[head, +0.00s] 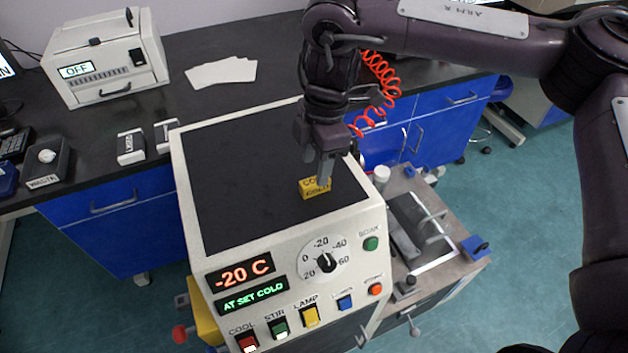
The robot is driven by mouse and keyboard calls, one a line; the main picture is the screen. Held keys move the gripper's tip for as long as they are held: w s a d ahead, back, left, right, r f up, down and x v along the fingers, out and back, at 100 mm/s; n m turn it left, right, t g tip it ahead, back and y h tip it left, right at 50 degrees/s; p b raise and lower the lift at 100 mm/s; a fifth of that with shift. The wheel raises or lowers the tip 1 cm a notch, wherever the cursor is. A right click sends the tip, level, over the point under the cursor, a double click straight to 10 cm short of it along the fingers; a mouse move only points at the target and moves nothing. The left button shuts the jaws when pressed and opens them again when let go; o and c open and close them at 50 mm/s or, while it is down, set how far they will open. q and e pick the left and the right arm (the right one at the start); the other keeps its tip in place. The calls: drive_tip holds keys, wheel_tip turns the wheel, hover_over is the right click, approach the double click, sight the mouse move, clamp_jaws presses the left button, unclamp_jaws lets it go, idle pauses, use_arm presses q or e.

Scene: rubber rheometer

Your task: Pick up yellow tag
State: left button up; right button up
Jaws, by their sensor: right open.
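The yellow tag (309,190) is a small block with dark lettering that reads like "COLD". It sits on the black top of the cream machine (240,160), near its front right corner. My right gripper (322,178) points down right over the tag, with its fingertips at the tag and partly covering it. The jaws are open; whether the fingers touch the tag cannot be told. My left gripper is not in view.
The machine's front panel (300,275) has a dial, lit displays reading "-20 C" and "AT SET COLD", and several buttons. A metal stand (465,268) is at its right. White sheets (221,73), small labelled blocks (131,147) and an "OFF" box (105,60) are on the black bench behind.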

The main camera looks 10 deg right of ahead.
sight(315, 186)
wheel_tip(315, 186, down, 4)
drive_tip(key=shift+w+r+p, duration=0.1)
drive_tip(key=shift+p, duration=0.45)
drive_tip(key=shift+f, duration=0.55)
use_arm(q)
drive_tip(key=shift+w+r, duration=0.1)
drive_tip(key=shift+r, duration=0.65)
use_arm(e)
clamp_jaws()
drive_tip(key=shift+r, duration=0.1)
